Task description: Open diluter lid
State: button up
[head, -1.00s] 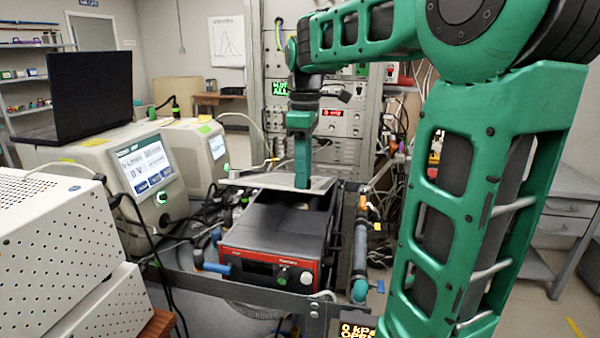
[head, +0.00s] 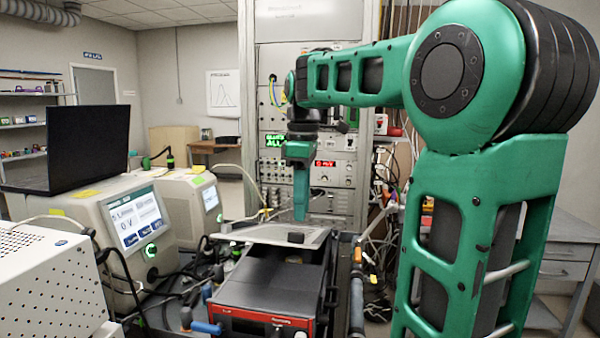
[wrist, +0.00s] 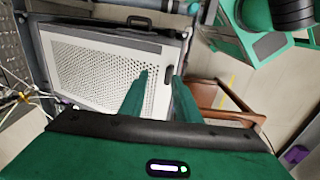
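My gripper (head: 300,212) points down above a pale, tilted panel (head: 262,234) with a dark block (head: 295,237) on it. This may be the diluter lid; I cannot tell for sure. The panel sits behind a black box with red trim (head: 270,287).
A rack of instruments (head: 305,130) stands behind. White instruments with screens (head: 135,218) and a black laptop (head: 75,145) are at left. Cables and tubes run beside the cart. A brown wooden piece (wrist: 222,102) shows at right in the wrist view.

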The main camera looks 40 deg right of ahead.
notch_tip(320, 180, up, 7)
jog(key=w+d, duration=0.1)
jog(key=d, duration=0.1)
jog(key=shift+w+r, duration=0.15)
jog(key=shift+w, duration=0.2)
dwell(0.5)
dwell(0.4)
